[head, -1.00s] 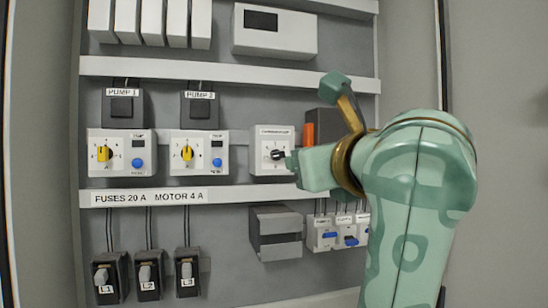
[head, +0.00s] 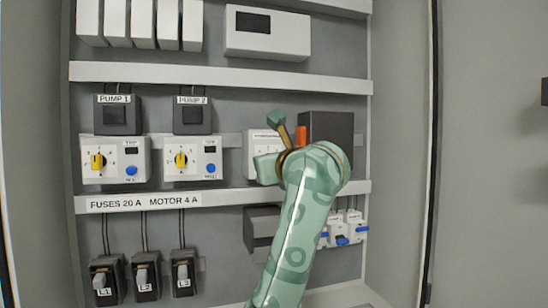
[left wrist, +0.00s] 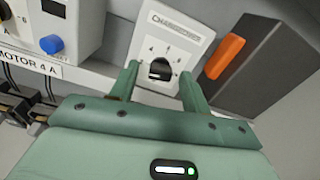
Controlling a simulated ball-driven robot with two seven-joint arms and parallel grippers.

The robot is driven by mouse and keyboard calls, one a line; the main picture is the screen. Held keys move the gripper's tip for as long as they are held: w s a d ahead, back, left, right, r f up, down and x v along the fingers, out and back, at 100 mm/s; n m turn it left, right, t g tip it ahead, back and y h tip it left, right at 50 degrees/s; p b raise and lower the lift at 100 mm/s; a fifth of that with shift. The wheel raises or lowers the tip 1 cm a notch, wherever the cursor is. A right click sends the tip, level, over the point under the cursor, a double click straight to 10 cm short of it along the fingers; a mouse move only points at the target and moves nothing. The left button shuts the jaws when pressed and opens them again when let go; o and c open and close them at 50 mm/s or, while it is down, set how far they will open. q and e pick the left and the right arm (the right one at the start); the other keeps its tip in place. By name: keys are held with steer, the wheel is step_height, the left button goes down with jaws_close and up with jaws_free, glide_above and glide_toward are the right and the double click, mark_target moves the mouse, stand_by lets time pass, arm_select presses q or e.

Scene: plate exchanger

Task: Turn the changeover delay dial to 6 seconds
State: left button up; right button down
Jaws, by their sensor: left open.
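The white changeover module (head: 257,140) sits on the middle rail, right of the two pump units. Its front also shows in the left wrist view (left wrist: 187,38), with a black dial (left wrist: 160,69) ringed by small marks. The marks are too small to read, and I cannot tell which one the dial points at. My left gripper (left wrist: 160,86) is open, with one finger on each side of the dial; contact is not clear. In the head view my left gripper (head: 268,145) covers the dial and part of the module. My right gripper is not in view.
A dark box (head: 335,130) with an orange handle (head: 301,136) stands close on the right of the module. Pump units with yellow knobs (head: 181,160) and blue buttons are on the left. A white labelled rail (head: 225,196) runs below.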

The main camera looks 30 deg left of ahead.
arm_select(q)
steer(key=c, duration=1)
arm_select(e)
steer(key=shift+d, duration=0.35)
arm_select(q)
steer(key=shift+m, duration=0.3)
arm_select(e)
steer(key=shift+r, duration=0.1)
arm_select(q)
steer(key=shift+r+m+p, duration=0.1)
steer(key=shift+m+p, duration=6.1)
steer(key=shift+m, duration=3.5)
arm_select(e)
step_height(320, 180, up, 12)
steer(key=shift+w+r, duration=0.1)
arm_select(q)
steer(key=o, duration=1)
steer(key=shift+d, duration=0.1)
